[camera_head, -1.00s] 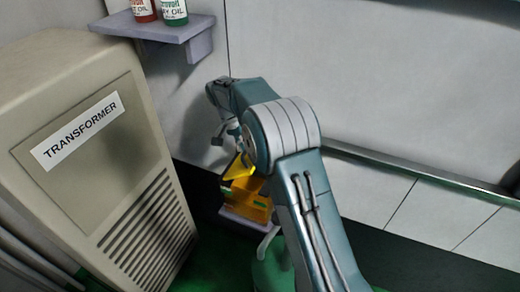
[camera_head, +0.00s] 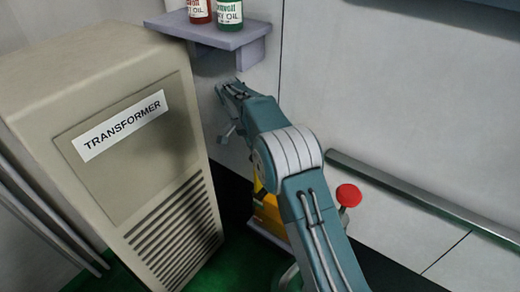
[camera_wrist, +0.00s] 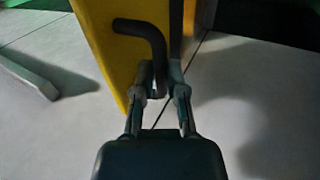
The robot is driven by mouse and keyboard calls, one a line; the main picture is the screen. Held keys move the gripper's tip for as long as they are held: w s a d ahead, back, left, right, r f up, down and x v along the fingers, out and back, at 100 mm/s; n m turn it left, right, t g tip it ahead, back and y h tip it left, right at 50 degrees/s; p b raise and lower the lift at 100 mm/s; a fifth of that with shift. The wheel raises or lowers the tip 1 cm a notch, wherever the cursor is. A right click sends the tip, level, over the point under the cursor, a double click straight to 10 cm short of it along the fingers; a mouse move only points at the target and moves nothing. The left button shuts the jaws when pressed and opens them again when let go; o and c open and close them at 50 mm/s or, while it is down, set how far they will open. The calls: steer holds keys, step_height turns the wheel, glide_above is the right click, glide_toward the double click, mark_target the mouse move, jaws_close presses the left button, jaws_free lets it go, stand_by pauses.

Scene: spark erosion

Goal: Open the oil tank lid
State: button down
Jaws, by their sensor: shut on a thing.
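The yellow oil tank (camera_head: 270,216) stands low between the transformer and the wall in the head view, mostly hidden behind my arm. In the wrist view a yellow panel (camera_wrist: 108,52), which looks like its lid, rises up close with a black bent handle (camera_wrist: 148,32) on it. My gripper (camera_wrist: 160,88) is shut on the lower end of this handle, one finger on each side. In the head view the gripper end is small and partly hidden by my arm. How far the lid is tilted cannot be told.
The beige transformer (camera_head: 110,170) stands close on the left. A shelf (camera_head: 215,35) with a red bottle (camera_head: 199,9) and a green bottle (camera_head: 229,13) is above. A red knob (camera_head: 348,195) is right of my arm. A rail (camera_head: 420,195) runs along the wall.

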steer(key=shift+w+a+f+g+h, duration=0.25)
steer(key=shift+a+f+g+h, duration=0.15)
steer(key=shift+a+f+h, duration=0.2)
stand_by(0.3)
steer(key=c, duration=0.7)
jaws_free()
steer(key=shift+w+r, duration=0.1)
steer(key=shift+r, duration=0.2)
